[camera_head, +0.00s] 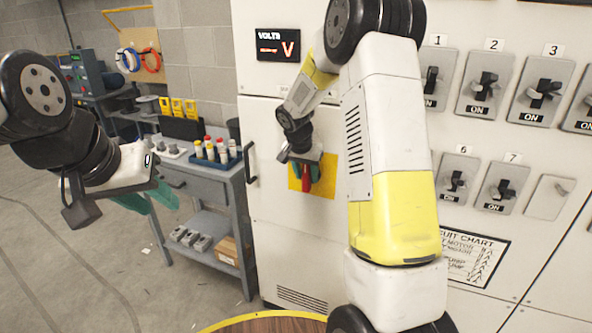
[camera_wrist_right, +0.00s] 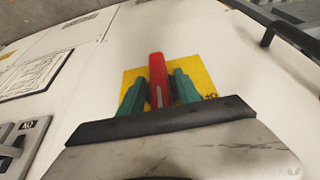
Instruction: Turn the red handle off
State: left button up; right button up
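The red handle (camera_head: 305,180) stands upright in front of a yellow plate (camera_head: 328,176) on the white cabinet. In the right wrist view the red handle (camera_wrist_right: 157,78) rises between the two green fingers of my right gripper (camera_wrist_right: 159,90), with the yellow plate (camera_wrist_right: 208,86) behind. The fingers are close against both sides of the handle; any thin gap is hard to judge. In the head view my right gripper (camera_head: 306,171) is at the handle. My left gripper (camera_head: 147,200) hangs at the left, away from the cabinet, its green fingers apart and empty.
Numbered switches (camera_head: 484,86) marked ON and a circuit chart (camera_head: 470,256) are on the cabinet at right. A volts display (camera_head: 278,46) is above. A grey cart (camera_head: 212,180) with bottles stands left of the cabinet. A black cabinet handle (camera_head: 251,163) sticks out nearby.

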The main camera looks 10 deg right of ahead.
grip_shut()
dwell(1.2)
